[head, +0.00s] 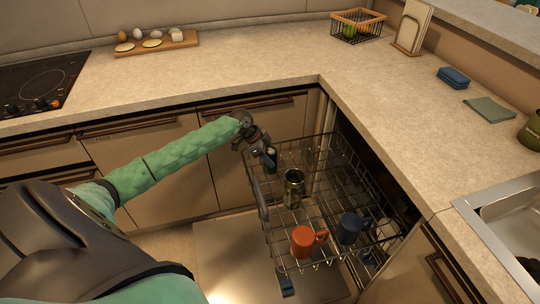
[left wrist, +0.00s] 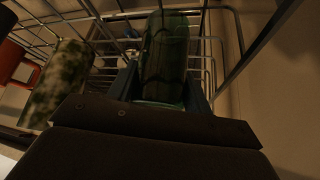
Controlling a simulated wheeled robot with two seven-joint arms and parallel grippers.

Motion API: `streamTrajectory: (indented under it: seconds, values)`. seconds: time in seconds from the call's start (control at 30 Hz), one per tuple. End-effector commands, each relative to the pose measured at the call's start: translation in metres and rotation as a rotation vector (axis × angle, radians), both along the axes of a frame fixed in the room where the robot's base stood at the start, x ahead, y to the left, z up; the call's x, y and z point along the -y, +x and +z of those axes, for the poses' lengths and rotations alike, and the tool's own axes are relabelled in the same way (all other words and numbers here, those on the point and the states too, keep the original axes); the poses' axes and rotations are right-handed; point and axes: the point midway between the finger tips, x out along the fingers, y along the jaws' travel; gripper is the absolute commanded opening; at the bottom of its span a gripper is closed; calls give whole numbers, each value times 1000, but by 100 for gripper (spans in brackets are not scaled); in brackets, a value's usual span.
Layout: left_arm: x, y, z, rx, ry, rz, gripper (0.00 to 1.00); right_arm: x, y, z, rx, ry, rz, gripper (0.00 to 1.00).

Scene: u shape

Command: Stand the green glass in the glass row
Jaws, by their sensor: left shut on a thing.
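The green glass (left wrist: 166,55) is between the fingers of my left gripper (left wrist: 165,85) in the left wrist view. In the head view my left gripper (head: 268,156) is at the far left corner of the dishwasher rack (head: 330,226), shut on the dark green glass (head: 271,162). The fingers partly hide the glass. It looks roughly upright among the rack wires; I cannot tell whether its base touches the rack. My right gripper is not in view.
A mottled green glass (head: 293,188) stands in the rack near the held one. An orange mug (head: 303,242) and a dark blue cup (head: 349,229) stand nearer the front. Counters surround the rack; a sink (head: 508,222) is at right.

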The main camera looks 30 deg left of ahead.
Motion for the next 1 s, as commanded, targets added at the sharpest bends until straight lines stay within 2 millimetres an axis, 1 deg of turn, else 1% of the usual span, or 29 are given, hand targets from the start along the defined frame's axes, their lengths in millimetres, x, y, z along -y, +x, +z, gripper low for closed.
streamTrajectory:
  seconds: [0.2,0.23,0.3,0.33,0.57,0.73,0.87,1.0]
  values:
    - [0,0,-1,0,0,0,21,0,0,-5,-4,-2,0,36]
    - [0,0,-2,0,0,0,54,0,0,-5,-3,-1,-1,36]
    - [0,0,-1,0,0,0,67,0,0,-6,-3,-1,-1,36]
    - [0,0,-1,0,0,0,72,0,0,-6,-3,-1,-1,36]
    - [0,0,-1,0,0,0,72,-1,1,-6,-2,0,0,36]
    - [-3,-1,4,0,1,1,72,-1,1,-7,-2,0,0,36]
    - [-12,-6,18,1,4,-1,72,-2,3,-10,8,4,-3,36]
    - [-25,-12,41,2,3,0,72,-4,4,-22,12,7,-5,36]
